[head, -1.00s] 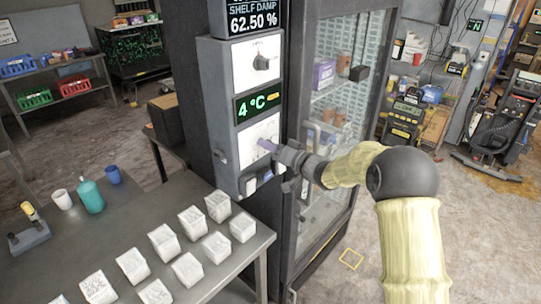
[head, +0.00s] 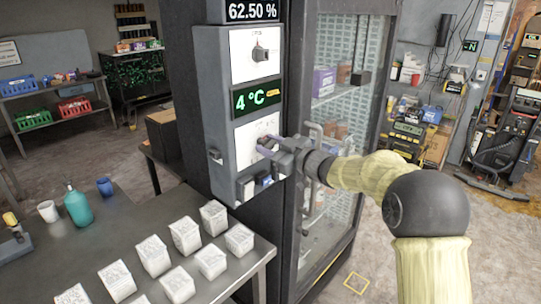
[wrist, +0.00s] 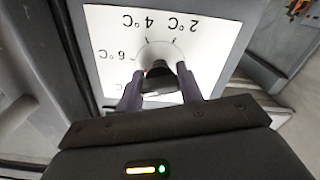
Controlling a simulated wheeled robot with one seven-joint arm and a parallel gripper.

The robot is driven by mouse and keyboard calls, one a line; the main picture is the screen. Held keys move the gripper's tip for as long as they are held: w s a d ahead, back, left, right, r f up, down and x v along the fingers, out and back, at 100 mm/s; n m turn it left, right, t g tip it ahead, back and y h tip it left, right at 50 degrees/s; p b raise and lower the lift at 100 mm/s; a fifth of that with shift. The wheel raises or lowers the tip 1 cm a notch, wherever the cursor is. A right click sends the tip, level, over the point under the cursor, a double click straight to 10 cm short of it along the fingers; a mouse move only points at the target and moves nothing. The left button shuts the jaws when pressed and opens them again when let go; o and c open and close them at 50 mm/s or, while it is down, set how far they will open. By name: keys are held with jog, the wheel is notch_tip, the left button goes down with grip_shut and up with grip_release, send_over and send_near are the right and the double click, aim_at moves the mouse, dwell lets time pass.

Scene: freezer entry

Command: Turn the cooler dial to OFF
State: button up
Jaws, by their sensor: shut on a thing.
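The lower cooler dial (wrist: 158,78) is a dark knob on a white plate with marks 2 °C, 4 °C and 6 °C, seen upside down in the wrist view. No OFF mark is readable there. My gripper (wrist: 161,84) has a finger on each side of the knob and is shut on it. In the head view my gripper (head: 268,147) is at the lower white plate (head: 250,133) and hides the knob. A green display (head: 257,98) above it reads 4 °C.
An upper dial (head: 260,53) sits on a second white plate. A small switch box (head: 246,186) is just below my gripper. The glass cooler door (head: 335,110) is to the right. A table (head: 100,235) with several white cartons stands at lower left.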

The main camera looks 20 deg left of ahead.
jog(key=n+b, duration=0.4)
jog(key=n, duration=0.1)
jog(key=n+b, duration=0.2)
jog(key=shift+f, duration=0.35)
jog(key=n+b, duration=0.3)
jog(key=n, duration=0.1)
jog(key=shift+n, duration=0.4)
jog(key=shift+r+n+b, duration=0.1)
jog(key=shift+n+b, duration=0.85)
jog(key=shift+n, duration=0.25)
jog(key=o, duration=1)
jog(key=shift+r, duration=0.1)
jog(key=shift+r, duration=0.1)
jog(key=b+v, duration=0.3)
jog(key=v, duration=1.4)
jog(key=shift+s+d+b, duration=0.1)
jog(key=shift+d+b, duration=0.1)
jog(key=shift+b, duration=0.2)
